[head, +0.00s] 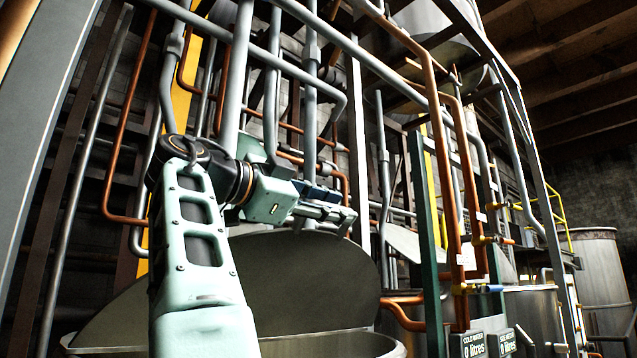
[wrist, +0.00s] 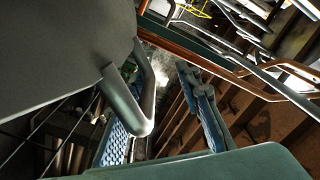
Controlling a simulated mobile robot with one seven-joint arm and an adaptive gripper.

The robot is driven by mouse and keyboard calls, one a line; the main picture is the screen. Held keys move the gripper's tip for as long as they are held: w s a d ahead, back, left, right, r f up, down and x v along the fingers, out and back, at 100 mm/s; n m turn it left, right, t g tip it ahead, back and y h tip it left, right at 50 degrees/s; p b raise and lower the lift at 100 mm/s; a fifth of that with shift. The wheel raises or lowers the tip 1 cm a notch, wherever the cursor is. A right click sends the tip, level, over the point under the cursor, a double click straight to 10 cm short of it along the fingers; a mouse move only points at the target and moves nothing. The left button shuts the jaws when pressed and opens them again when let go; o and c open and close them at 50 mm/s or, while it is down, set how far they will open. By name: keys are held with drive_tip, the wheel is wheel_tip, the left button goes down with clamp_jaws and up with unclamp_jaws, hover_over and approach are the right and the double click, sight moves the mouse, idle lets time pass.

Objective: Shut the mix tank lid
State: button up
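The mix tank lid (head: 300,275) is a large grey disc standing tilted open over the round metal tank (head: 335,345). My arm hides part of both in the head view. The lid's dark face (wrist: 60,50) fills the upper left of the wrist view, with a bent metal tube handle (wrist: 145,110) at its edge. My gripper (head: 345,215) is above the lid's upper edge. In the wrist view my gripper (wrist: 160,75) has its two blue-padded fingers apart. The handle overlaps the left finger in that view; I cannot tell whether they touch. Nothing is visibly gripped.
Grey and copper pipes (head: 435,120) crowd behind and above the tank. A dark green post (head: 425,240) stands right of the lid. A second metal tank (head: 535,310) stands farther right, with litre display boxes (head: 475,345) before it.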

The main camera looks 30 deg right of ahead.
drive_tip(key=shift+w+a+r+n+p, duration=0.2)
drive_tip(key=shift+w+r+n+p, duration=0.3)
drive_tip(key=shift+w+r+p, duration=0.55)
drive_tip(key=shift+w+a+p, duration=0.1)
drive_tip(key=shift+w+p, duration=0.2)
drive_tip(key=shift+w, duration=0.1)
drive_tip(key=shift+a, duration=0.1)
drive_tip(key=shift+s+a, duration=0.3)
drive_tip(key=shift+a, duration=1.35)
drive_tip(key=shift+s+a, duration=0.35)
drive_tip(key=shift+a, duration=1.35)
drive_tip(key=shift+s+a, duration=0.3)
drive_tip(key=shift+a, duration=1.35)
drive_tip(key=shift+a+p, duration=0.3)
drive_tip(key=shift+p, duration=0.1)
drive_tip(key=shift+f, duration=0.15)
